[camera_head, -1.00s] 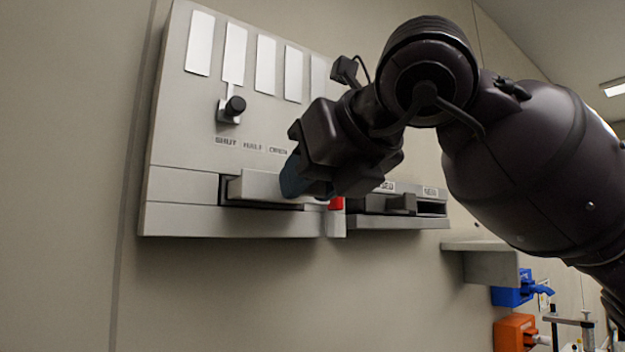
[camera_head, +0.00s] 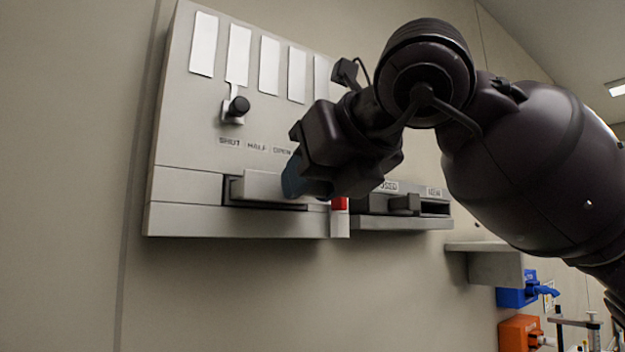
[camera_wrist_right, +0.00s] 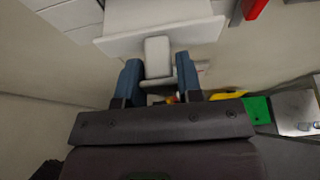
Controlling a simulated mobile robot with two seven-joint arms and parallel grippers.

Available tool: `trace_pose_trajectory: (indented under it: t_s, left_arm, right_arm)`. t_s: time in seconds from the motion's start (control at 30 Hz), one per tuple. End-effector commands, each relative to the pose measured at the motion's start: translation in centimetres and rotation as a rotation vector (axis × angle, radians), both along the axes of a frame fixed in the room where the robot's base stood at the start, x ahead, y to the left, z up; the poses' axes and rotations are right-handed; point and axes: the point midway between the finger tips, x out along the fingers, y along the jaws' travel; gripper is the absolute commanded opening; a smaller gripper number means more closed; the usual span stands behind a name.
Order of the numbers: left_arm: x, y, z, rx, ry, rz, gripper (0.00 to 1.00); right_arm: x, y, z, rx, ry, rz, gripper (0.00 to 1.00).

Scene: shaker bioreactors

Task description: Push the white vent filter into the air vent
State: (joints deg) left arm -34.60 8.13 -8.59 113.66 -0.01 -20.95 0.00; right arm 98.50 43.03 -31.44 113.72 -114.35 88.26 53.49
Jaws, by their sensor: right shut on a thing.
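The white vent filter (camera_head: 275,186) is a pale flat slab, partly in the dark slot of the air vent (camera_head: 180,218), low on the grey wall panel. Its front part stands out of the slot. My right gripper (camera_head: 305,180) is at the filter's near side and hides part of it. In the right wrist view the filter's broad plate (camera_wrist_right: 160,18) lies ahead, and its short grip tab (camera_wrist_right: 158,57) sits between the two blue fingertips of the right gripper (camera_wrist_right: 159,78), which is shut on it. How deep the filter sits is hard to tell. My left gripper is out of view.
Above the slot are a black-knobbed lever (camera_head: 237,107), SHUT, HALF and OPEN labels, and white strips. A red block (camera_head: 340,204) is close right of the slot. A grey holder (camera_head: 405,204) with labelled slots is beyond. A shelf (camera_head: 490,262) and blue and orange items are lower right.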

Motion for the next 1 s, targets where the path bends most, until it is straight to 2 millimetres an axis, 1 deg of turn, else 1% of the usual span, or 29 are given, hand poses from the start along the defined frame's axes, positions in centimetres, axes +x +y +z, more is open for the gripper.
trace_pose_trajectory:
  t_s: [1.0]
  left_arm:
    - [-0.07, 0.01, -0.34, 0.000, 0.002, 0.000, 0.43]
  right_arm:
    - [0.99, 0.73, 0.01, 0.001, -0.001, 0.000, 0.09]
